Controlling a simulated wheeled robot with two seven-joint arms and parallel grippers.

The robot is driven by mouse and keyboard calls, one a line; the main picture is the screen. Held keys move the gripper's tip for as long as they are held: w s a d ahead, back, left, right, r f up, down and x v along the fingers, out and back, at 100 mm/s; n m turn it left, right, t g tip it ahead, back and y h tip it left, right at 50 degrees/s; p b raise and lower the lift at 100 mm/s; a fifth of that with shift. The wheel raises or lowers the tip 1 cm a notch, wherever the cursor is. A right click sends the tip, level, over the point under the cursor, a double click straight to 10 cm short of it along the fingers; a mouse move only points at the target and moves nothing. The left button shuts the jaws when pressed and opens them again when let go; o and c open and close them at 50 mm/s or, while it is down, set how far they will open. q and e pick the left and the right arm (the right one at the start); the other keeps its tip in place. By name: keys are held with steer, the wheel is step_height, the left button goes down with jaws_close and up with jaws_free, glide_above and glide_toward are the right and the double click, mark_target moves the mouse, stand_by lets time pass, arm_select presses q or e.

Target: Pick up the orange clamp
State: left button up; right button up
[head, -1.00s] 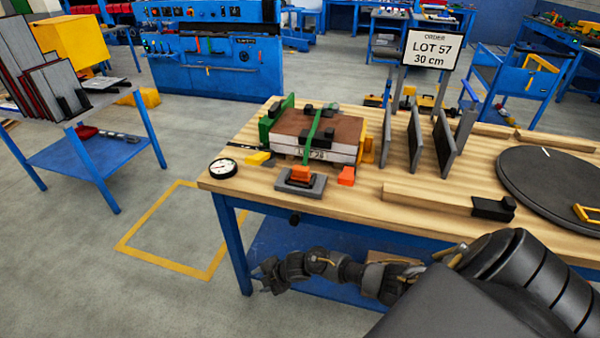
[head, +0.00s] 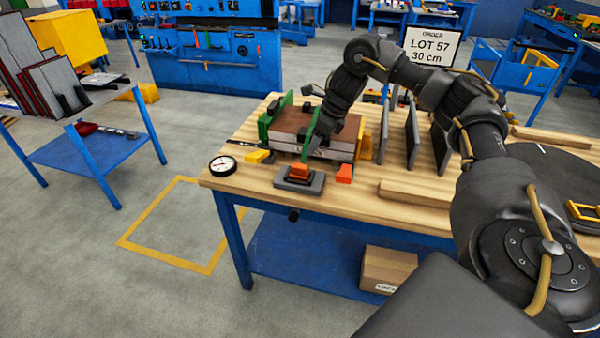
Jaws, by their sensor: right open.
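A small orange piece (head: 299,171), which looks like the orange clamp, sits on a dark grey holder (head: 313,187) at the bench's front edge. Its exact shape is too small to tell. My right gripper (head: 334,154) reaches down from above, open, its fingers over the front of the sandwich panel (head: 312,148), behind and to the right of the orange piece. It holds nothing that I can see. Whether a finger touches the panel I cannot tell. My left gripper is not in view.
An orange block (head: 345,173) lies right of the holder. A green clamp (head: 309,133) spans the panel. A round dial (head: 222,166) and yellow block (head: 258,156) lie left. A sign (head: 429,46) rises behind.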

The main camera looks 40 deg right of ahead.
glide_above(301, 166)
steer(key=s+d, duration=0.1)
steer(key=s, duration=0.1)
steer(key=shift+w+f+p, duration=0.2)
steer(key=shift+f+p, duration=0.2)
steer(key=shift+f, duration=2.2)
steer(key=shift+w+a+f+p, duration=0.1)
steer(key=shift+f+p, duration=0.25)
steer(key=shift+f, duration=0.1)
steer(key=x, duration=0.2)
steer(key=p+x, duration=0.1)
steer(key=x, duration=0.1)
steer(key=shift+w+f, duration=0.1)
steer(key=shift+f, duration=0.05)
steer(key=shift+c, duration=0.3)
jaws_close()
